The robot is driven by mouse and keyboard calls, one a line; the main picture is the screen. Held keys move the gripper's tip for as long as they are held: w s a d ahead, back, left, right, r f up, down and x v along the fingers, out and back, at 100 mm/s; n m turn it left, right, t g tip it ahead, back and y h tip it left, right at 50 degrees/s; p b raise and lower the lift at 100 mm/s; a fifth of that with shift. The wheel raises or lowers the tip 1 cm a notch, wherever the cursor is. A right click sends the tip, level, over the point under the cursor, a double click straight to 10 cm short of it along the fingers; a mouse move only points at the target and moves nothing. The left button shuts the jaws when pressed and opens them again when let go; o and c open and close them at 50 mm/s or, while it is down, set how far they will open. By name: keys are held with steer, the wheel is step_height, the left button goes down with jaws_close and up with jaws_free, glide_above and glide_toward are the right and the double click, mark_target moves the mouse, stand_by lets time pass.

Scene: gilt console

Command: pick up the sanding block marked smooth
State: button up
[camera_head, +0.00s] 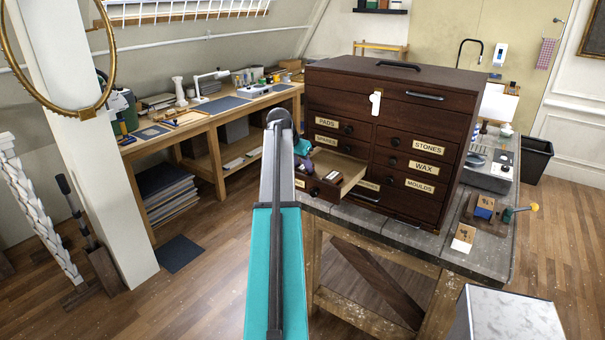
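A dark wooden chest of small drawers (350,82) stands on a workbench, with labels such as PADS, SPARES, STONES, WAX and MOULDS. One low left drawer (352,178) is pulled out; its front label is partly hidden by my arm. My gripper (304,166) is over the left part of this open drawer, small and partly behind my arm; its fingers are not clear. No block marked smooth can be read. A blue-and-brown block (484,207) sits on a dark board at the right, and a brown block with a pale lower part (463,238) lies nearer.
The grey bench top (430,248) is bare in front of the chest. A teal-and-yellow tool (519,211) lies at its right edge. A pale box (508,318) stands at the front right. A long side bench (200,128) holds tools and mats.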

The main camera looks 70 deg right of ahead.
mark_target(303, 167)
steer(key=c, duration=0.3)
steer(key=shift+c, duration=0.2)
step_height(303, 167, up, 10)
steer(key=b, duration=0.3)
stand_by(0.3)
stand_by(0.4)
